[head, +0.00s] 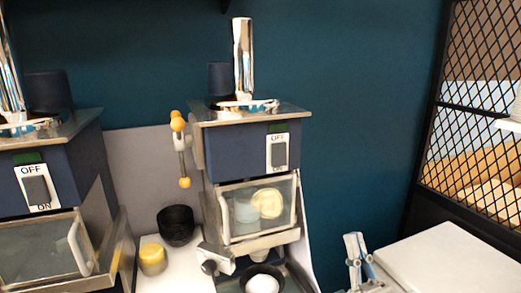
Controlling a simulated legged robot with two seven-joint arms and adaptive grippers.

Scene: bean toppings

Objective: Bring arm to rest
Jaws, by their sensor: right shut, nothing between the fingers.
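My right gripper (356,242) shows at the bottom edge, right of the middle machine, with its fingers pointing up. Its fingers are shut and hold nothing. It appears in front of the dark teal wall, just left of a white surface (450,262). The rest of my right arm is below the picture. My left gripper is not in view.
A blue machine (240,150) with an ON/OFF switch and a glass door stands in the middle; a similar one (45,190) stands at left. Between them are a black cup (175,226) and a yellow-topped item (152,259). A white round object (262,284) sits low at centre. A mesh partition (478,110) is at right.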

